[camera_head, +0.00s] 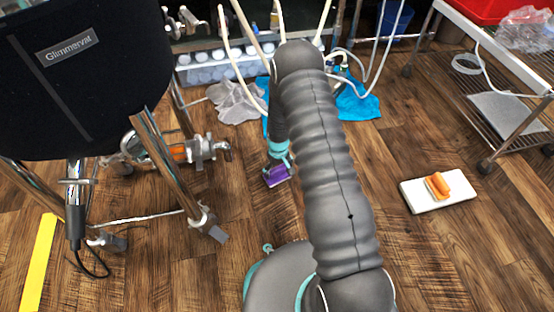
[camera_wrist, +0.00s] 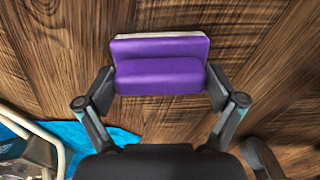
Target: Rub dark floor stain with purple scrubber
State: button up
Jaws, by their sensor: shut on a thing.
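My gripper (camera_head: 279,165) points down over the wooden floor in the head view. It is shut on the purple scrubber (camera_head: 277,177), close to the floor. In the wrist view my gripper (camera_wrist: 160,85) has a finger at each end of the purple scrubber (camera_wrist: 160,68). A pale layer shows along the scrubber's far edge. I cannot tell whether the scrubber touches the floor. I cannot make out a distinct dark stain on the dark-grained planks; the floor under the scrubber is hidden.
A black Glimmervat vessel (camera_head: 85,80) stands on metal legs at left. An orange-and-white sponge (camera_head: 437,186) lies on a white board (camera_head: 462,197) at right. A wheeled rack (camera_head: 500,115) stands at far right. Blue cloth (camera_head: 357,100) and hoses lie behind my arm. Floor right of my arm is partly clear.

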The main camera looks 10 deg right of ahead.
aim_at(278, 168)
jog(key=shift+r+p, duration=1.75)
jog(key=shift+r, duration=2.3)
jog(key=shift+w, duration=0.1)
